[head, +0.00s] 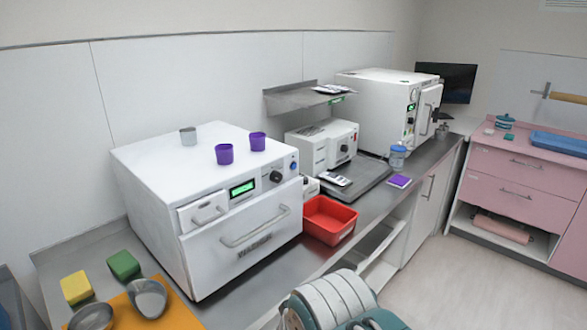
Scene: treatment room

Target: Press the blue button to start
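A small round blue button (293,165) is on the upper right of the front panel of a large white machine (163,188). The machine stands on the metal counter, with its front door closed. A dark knob (276,177) and a lit green display (242,189) are to the left of the button on the same panel. The button is unobstructed from this view; whether it is pressed in cannot be told. My gripper's fingers are not in view.
An orange mat (176,314) with metal bowls lies at the lower left. Open floor (440,285) shows at right.

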